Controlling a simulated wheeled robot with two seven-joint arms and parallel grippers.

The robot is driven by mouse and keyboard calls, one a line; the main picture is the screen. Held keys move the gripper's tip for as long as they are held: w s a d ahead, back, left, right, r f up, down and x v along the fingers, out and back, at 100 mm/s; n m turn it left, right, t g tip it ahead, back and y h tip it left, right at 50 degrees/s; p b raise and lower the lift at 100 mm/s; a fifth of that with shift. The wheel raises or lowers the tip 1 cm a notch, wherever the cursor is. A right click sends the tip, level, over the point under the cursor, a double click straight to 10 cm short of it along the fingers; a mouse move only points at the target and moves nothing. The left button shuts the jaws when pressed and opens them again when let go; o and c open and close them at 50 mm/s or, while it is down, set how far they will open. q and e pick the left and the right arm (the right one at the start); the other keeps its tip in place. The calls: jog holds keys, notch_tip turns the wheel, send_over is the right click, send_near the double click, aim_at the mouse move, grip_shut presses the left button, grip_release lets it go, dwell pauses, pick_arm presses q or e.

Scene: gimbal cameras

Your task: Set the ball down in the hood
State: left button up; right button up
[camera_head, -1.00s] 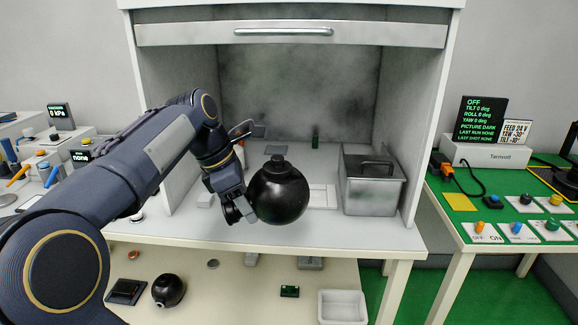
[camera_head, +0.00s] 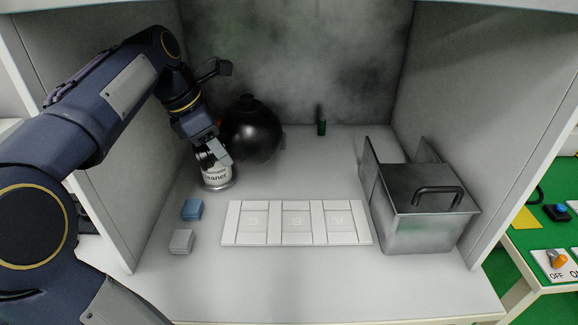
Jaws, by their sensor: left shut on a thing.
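The ball (camera_head: 252,132) is large, round and black, with a short neck on top. It is inside the hood, toward the back left of the hood floor (camera_head: 290,275). I cannot tell whether the ball touches the floor. My right gripper is out of view.
A can labelled "cleaner" (camera_head: 217,178) stands just below my left gripper. A lidded metal box (camera_head: 430,225) stands right. Blue (camera_head: 191,209) and grey (camera_head: 181,242) blocks lie left.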

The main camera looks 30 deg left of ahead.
pick_arm(q)
jog(key=w+d+f, duration=0.1)
jog(key=w, duration=0.1)
jog(key=w+d+f+b, duration=0.1)
jog(key=w+d, duration=0.1)
jog(key=w, duration=0.1)
jog(key=w+d+f, duration=0.1)
jog(key=w+f, duration=0.1)
jog(key=shift+w+d+b, duration=0.15)
jog(key=shift+w+b, duration=0.25)
jog(key=w+f, duration=0.1)
jog(key=w+d+f+b, duration=0.1)
jog(key=f, duration=0.1)
jog(key=w+d+f, duration=0.1)
jog(key=shift+w+f, duration=0.3)
jog(key=shift+f, duration=0.1)
jog(key=shift+w+f+b, duration=0.15)
jog(key=shift+f+b, duration=0.05)
jog(key=shift+b, duration=0.15)
jog(key=f+b, duration=0.1)
jog(key=f, duration=0.2)
jog(key=shift+w+d+f+b, duration=0.2)
jog(key=shift+f+b, duration=0.1)
jog(key=shift+b, duration=0.1)
jog(key=shift+r, duration=0.1)
jog(key=o, duration=1.3)
jog(key=shift+f, duration=0.2)
